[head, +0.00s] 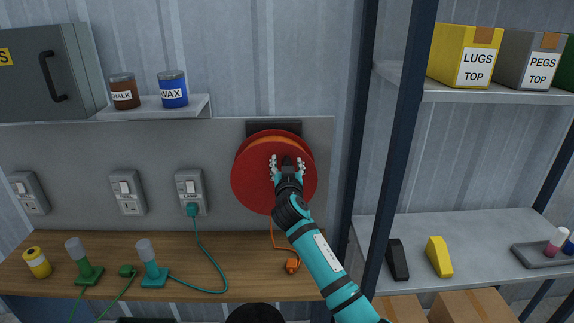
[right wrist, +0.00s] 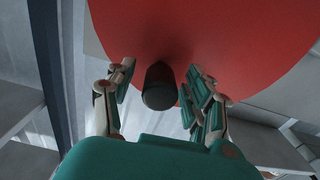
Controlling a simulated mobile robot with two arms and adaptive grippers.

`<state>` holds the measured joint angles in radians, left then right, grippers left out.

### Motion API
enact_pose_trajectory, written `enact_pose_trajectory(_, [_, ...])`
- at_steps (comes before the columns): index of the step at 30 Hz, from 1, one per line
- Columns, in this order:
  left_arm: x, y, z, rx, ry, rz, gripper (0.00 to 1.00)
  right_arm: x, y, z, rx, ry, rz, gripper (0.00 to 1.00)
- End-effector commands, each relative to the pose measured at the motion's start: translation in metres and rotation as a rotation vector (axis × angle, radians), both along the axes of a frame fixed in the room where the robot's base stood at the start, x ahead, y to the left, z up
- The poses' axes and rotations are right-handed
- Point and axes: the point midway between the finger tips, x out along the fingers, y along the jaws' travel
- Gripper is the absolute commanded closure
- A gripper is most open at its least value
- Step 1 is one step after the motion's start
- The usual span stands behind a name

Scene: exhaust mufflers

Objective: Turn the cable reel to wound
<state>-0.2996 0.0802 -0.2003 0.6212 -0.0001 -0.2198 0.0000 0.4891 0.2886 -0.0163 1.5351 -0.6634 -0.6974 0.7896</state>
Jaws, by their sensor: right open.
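The cable reel (head: 250,190) is a red disc mounted on the grey wall panel, with an orange rim. An orange cable (head: 273,235) hangs from it to an orange plug (head: 292,265) on the wooden bench. The reel's red face fills the top of the right wrist view (right wrist: 240,40). A dark knob (right wrist: 160,88) sticks out from the face. My right gripper (head: 286,160) is in front of the reel. In the right wrist view my right gripper (right wrist: 160,90) is open, its fingers on either side of the knob with gaps between. My left gripper is not in view.
A dark post (head: 400,130) and shelving stand right of the reel. The wooden bench (head: 220,270) below holds green lamps (head: 152,270) and a yellow spool (head: 37,262). A small shelf (head: 150,108) with chalk and wax tins is at upper left. Sockets (head: 190,190) line the panel.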

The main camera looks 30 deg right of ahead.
Motion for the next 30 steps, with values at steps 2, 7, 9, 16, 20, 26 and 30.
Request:
enact_pose_trajectory(2, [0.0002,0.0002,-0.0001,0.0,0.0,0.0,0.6,-0.0001,0.0001,0.0001,0.0,0.0,0.0,0.47])
enact_pose_trajectory(7, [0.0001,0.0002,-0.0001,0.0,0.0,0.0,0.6,-0.0002,0.0001,0.0001,0.0,0.0,0.0,0.61])
enact_pose_trajectory(9, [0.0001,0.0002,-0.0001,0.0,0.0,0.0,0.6,-0.0003,0.0002,0.0001,0.0,0.0,0.0,0.7])
enact_pose_trajectory(16, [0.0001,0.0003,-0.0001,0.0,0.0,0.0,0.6,-0.0003,0.0003,0.0,0.0,0.0,0.0,1.0])
enact_pose_trajectory(20, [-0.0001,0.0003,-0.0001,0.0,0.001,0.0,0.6,-0.0002,0.0004,0.0,0.0,0.0,0.0,1.0])
enact_pose_trajectory(26, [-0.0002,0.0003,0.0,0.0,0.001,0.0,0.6,-0.0001,-0.0006,0.0001,-0.003,0.002,0.0,1.0])
enact_pose_trajectory(30, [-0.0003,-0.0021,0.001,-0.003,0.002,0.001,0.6,0.0007,-0.0081,0.0013,-0.021,0.013,0.0,1.0])
